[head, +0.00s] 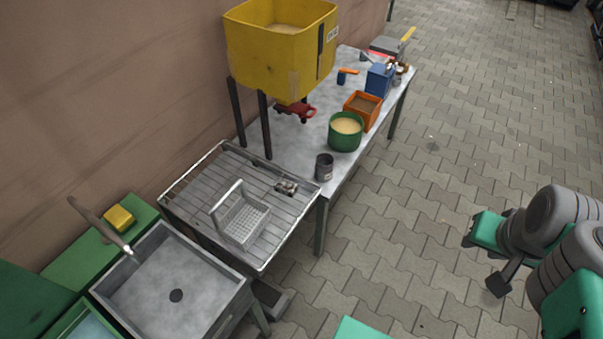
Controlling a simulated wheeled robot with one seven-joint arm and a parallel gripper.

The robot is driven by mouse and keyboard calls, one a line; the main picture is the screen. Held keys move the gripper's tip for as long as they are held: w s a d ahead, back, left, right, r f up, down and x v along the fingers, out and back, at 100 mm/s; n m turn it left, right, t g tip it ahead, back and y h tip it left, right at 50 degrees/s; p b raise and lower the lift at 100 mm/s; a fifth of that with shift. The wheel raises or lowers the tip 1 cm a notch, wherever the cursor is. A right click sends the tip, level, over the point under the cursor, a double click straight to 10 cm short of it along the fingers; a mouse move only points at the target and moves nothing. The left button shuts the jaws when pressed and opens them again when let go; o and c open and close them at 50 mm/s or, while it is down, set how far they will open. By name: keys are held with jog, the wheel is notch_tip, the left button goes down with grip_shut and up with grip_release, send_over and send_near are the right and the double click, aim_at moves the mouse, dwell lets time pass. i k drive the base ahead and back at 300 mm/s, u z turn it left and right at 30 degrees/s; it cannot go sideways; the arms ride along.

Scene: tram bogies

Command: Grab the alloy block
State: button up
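A small grey metal block (286,187) with darker spots, which looks like the alloy block, lies on the slatted metal rack (187,196) near its right end. It sits to the right of a wire basket and apart from it. My gripper (482,262) is at the right of the head view, over the paving, far from the block and not touching it.
A wire basket (243,222) with a raised handle stands on the rack. A grey sink (204,287) is at the front left. The bench behind holds a dark can (324,167), a green pot (345,140) and a yellow hopper (272,55). The paving at right is clear.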

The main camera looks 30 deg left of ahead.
aim_at(288, 188)
jog(key=u, duration=0.05)
jog(key=i, duration=1.05)
jog(key=u, duration=3.35)
